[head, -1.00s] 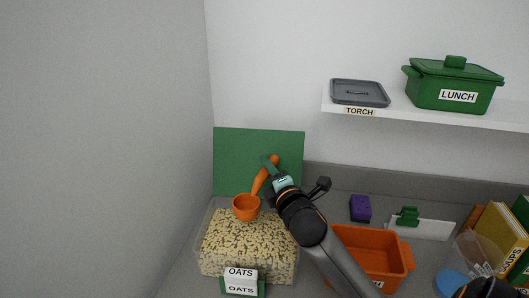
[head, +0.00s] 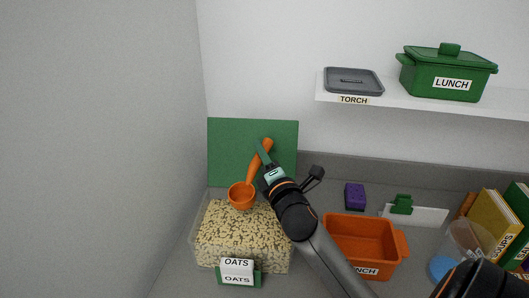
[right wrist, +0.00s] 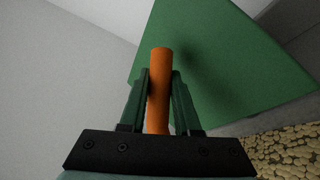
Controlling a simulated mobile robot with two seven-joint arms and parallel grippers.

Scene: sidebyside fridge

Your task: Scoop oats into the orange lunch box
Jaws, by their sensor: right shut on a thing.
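My right gripper (head: 263,158) is shut on the handle of the orange scoop (head: 241,196). In the right wrist view the orange handle (right wrist: 160,85) stands between the two green fingers. The scoop's round bowl hangs over the back of the clear oats container (head: 197,245), close to the oats (head: 240,235). The bowl's visible inside looks orange; I see no oats in it. The orange lunch box (head: 365,252) stands open to the right of the container, partly hidden by my right arm. Its visible inside looks empty. My left gripper is not in view.
A green board (head: 228,150) leans upright behind the oats. An OATS label stand (head: 238,273) is in front. A purple block (head: 355,196), a green clip (head: 401,204) and books (head: 495,222) stand right. The shelf holds a grey lid (head: 352,80) and green LUNCH pot (head: 445,75).

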